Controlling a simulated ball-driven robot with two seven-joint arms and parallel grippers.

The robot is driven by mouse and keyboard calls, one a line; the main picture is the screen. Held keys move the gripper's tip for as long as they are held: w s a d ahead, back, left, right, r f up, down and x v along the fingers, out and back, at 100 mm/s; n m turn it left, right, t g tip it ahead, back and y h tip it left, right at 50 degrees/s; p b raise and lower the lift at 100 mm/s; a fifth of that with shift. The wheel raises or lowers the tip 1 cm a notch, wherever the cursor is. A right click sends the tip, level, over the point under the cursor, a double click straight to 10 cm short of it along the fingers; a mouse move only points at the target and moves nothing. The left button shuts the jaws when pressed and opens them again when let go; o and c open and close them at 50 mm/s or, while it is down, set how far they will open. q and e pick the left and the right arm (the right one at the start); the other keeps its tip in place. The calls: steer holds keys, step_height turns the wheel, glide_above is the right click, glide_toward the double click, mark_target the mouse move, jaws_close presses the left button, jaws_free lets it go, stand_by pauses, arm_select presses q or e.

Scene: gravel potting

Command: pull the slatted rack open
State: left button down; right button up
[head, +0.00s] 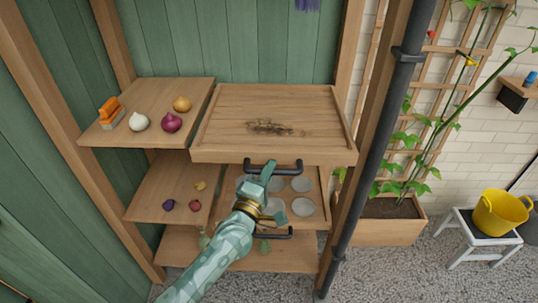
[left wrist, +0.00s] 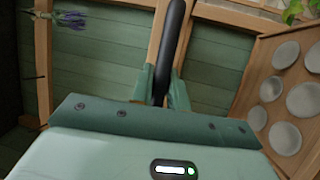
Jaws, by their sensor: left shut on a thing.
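The slatted rack (head: 225,125) is the wide wooden upper tray of the cabinet, with a black bar handle (head: 290,165) on its front edge. Brown dry scraps (head: 272,128) lie on its slats. My left gripper (head: 264,172) is at this handle, its fingers closed around the bar. In the left wrist view the black handle bar (left wrist: 172,45) runs up between the two fingers. My right gripper is in neither view.
Below is a tray (head: 317,220) of pale round dishes with its own black handle (head: 283,236). Side shelves (head: 150,100) at left hold onions and an orange brush (head: 108,107). A dark pipe (head: 380,140) stands close at right. A yellow bucket (head: 500,213) sits on a stool.

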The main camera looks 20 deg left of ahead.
arm_select(q)
steer(key=s+d+p, duration=0.3)
steer(key=s, duration=0.8)
steer(key=s+d+p, duration=0.3)
steer(key=s, duration=0.8)
steer(key=shift+d, duration=0.2)
steer(key=shift+s, duration=0.1)
steer(key=c, duration=1.4)
jaws_free()
steer(key=shift+o, duration=0.2)
steer(key=shift+s, duration=0.1)
steer(key=b+v, duration=0.1)
steer(key=v, duration=1.5)
steer(key=shift+f, duration=0.1)
